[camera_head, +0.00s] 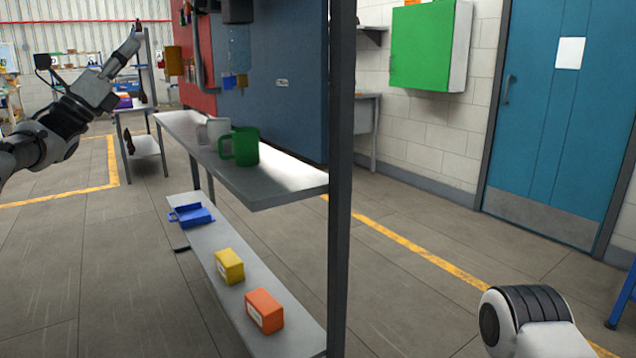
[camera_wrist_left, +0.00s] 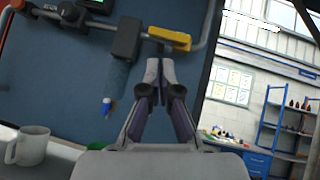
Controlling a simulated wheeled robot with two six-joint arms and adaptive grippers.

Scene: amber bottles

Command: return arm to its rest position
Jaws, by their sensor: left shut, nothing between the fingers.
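My left arm comes in from the left in the camera_head view, raised, with the left gripper (camera_head: 137,28) at its end pointing up. In the left wrist view the left gripper (camera_wrist_left: 160,65) has its fingertips together with nothing between them. It is apart from the shelf and from the things on it. Of my right arm only a white and black link shows at the bottom right of the head view; the right gripper is out of view.
A metal shelf rack (camera_head: 285,186) stands in the middle with a green mug (camera_head: 245,147) and a white mug (camera_head: 213,131). Its lower shelf holds a blue bin (camera_head: 193,215), a yellow box (camera_head: 229,266) and an orange box (camera_head: 264,311). Floor at left is clear.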

